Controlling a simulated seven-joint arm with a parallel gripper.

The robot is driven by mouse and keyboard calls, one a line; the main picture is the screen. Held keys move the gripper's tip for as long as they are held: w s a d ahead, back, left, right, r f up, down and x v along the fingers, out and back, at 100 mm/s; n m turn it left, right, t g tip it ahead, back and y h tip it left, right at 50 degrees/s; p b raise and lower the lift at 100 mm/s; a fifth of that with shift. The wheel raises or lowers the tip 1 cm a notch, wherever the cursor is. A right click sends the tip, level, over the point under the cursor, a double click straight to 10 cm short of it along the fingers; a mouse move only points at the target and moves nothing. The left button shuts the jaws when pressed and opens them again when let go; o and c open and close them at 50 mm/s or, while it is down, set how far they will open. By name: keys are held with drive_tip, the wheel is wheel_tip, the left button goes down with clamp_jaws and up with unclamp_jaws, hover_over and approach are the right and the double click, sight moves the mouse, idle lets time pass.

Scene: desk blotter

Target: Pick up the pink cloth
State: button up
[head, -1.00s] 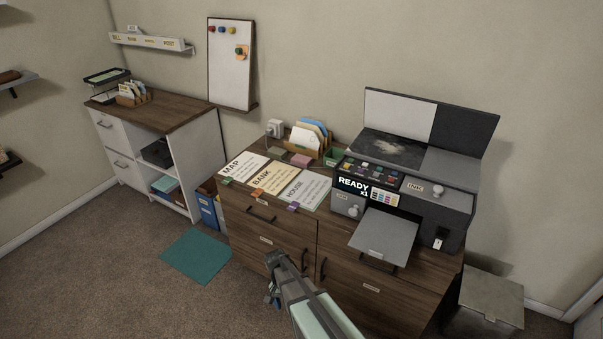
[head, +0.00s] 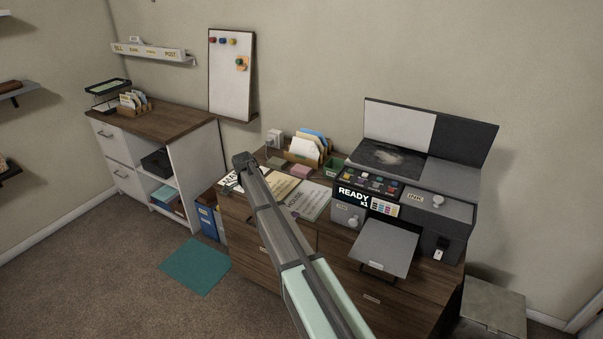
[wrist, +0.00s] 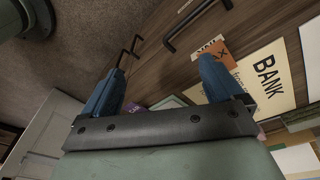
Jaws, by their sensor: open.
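A small flat pink cloth (head: 300,172) lies on the desk top in the head view, in front of the card holder and beside a dull green flat piece (head: 276,163). My gripper (head: 243,160) is left of it, over the left part of the desk, with the forearm crossing in front of the paper sheets. The wrist view shows its two blue fingers (wrist: 162,70) spread apart with nothing held between them. I cannot make out the pink cloth in the wrist view.
Paper sheets, including BANK (wrist: 265,75), lie on the desk front. A card holder (head: 305,150) stands behind the cloth. A green box (head: 334,167) and a large printer (head: 440,222) stand to its right. A white cabinet (head: 130,165) stands at left.

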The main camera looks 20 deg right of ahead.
drive_tip(key=w+d+r+m+y, duration=0.1)
drive_tip(key=w+d+r+m, duration=0.2)
drive_tip(key=w+d, duration=0.3)
drive_tip(key=w+d+r+m, duration=0.3)
drive_tip(key=w+d, duration=0.2)
drive_tip(key=w, duration=0.3)
drive_tip(key=m, duration=0.5)
approach(301, 169)
wheel_tip(301, 169, down, 4)
drive_tip(key=shift+s+d+r+y, duration=0.1)
drive_tip(key=shift+r+y, duration=0.1)
drive_tip(key=shift+y, duration=0.2)
drive_tip(key=shift+d+f, duration=0.2)
drive_tip(key=shift+f, duration=1.1)
drive_tip(key=shift+d+f, duration=0.2)
drive_tip(key=shift+f, duration=1.1)
drive_tip(key=c, duration=1.2)
